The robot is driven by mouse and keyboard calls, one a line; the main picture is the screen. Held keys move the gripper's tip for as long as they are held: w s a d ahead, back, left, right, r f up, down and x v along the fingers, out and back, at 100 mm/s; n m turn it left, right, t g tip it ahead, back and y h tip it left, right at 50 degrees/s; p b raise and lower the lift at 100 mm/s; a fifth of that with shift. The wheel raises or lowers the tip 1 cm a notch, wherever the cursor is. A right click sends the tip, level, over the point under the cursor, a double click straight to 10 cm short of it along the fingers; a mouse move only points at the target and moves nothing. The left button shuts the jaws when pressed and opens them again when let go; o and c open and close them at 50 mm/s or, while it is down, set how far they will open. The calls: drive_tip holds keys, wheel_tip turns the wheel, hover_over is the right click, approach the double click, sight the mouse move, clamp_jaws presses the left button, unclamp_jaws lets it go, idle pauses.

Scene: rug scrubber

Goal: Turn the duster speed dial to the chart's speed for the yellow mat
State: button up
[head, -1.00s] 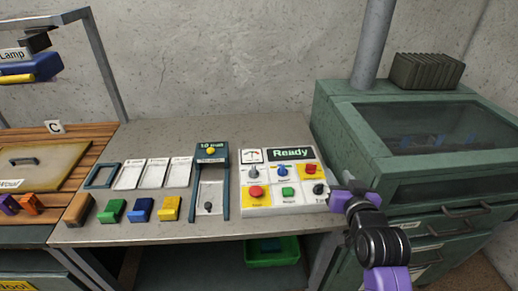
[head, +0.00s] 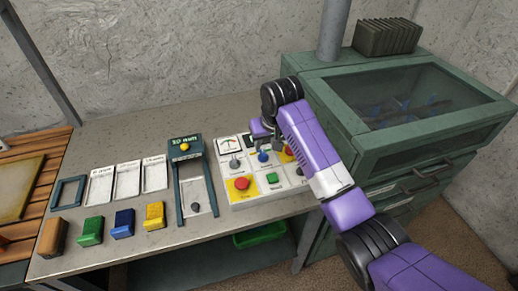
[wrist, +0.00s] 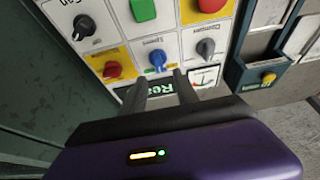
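My gripper (head: 262,132) is over the upper part of the white control panel (head: 246,202). In the wrist view its two fingers (wrist: 159,80) are apart, with nothing between them. The blue dial (wrist: 157,60) lies just past the fingertips, roughly in line with the gap; contact is not clear. The blue dial also shows in the head view (head: 263,156). A grey dial (wrist: 205,48) and a red dial (wrist: 113,70) flank it. I cannot make out a speed chart or identify the yellow mat. A yellow block (head: 154,215) stands on the bench.
The panel also has a black dial (wrist: 85,27), a green button (head: 272,178) and a red button (head: 241,183). A blue-framed stand (head: 181,205) is left of it. Pale cards (head: 127,179) lie further left. A green glass-topped cabinet (head: 345,135) stands close on the right.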

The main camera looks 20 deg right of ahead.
sight(263, 152)
drive_tip(key=shift+p+x, duration=0.35)
drive_tip(key=shift+x, duration=3.1)
drive_tip(key=shift+d, duration=0.1)
clamp_jaws()
